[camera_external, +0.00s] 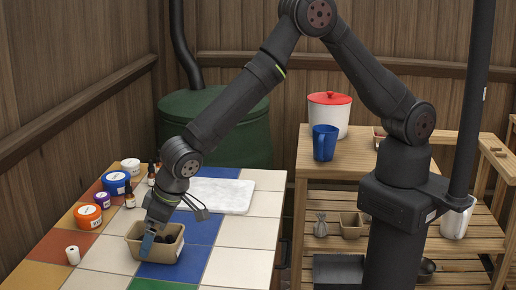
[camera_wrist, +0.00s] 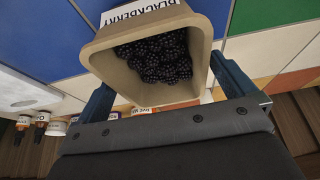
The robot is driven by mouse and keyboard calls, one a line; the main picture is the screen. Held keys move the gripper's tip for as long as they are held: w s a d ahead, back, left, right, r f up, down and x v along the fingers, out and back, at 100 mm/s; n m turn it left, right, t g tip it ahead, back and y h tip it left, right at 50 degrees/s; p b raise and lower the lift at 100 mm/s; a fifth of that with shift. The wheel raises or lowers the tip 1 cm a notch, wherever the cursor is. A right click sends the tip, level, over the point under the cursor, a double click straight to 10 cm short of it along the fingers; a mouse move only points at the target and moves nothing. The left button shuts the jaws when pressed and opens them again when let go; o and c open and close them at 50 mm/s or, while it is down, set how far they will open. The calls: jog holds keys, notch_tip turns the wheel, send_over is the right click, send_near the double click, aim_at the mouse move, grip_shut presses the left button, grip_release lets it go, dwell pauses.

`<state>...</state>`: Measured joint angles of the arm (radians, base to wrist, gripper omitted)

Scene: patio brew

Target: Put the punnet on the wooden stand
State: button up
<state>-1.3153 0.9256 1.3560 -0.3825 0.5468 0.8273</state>
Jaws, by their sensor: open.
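The punnet (camera_external: 173,250) is a tan, square-sided tub on the tiled table, and blackberries fill it in the wrist view (camera_wrist: 112,65). A white label on its side reads "BLACKBERRY". My gripper (camera_external: 158,238) is open and low at the punnet. In the wrist view its blue fingers (camera_wrist: 165,90) are on either side of the tub; whether they touch it I cannot tell. A slatted wooden stand (camera_external: 310,158) with shelves is to the right of the table, beyond my base.
A red-lidded white pot (camera_external: 328,112) and a blue jug (camera_external: 325,143) occupy the stand's top. A white board (camera_external: 222,194) lies behind the punnet. Several tubs and bottles, including an orange tub (camera_external: 88,217), stand left. Front-right tiles are clear.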

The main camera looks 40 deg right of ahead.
jog(key=shift+f, duration=0.25)
dwell(0.4)
jog(key=shift+c, duration=0.2)
jog(key=c, duration=1.2)
jog(key=shift+o, duration=0.2)
jog(key=shift+r, duration=0.55)
jog(key=w+d+r, duration=0.7)
jog(key=d+r, duration=0.2)
jog(key=r, duration=0.1)
jog(key=shift+w+r, duration=0.2)
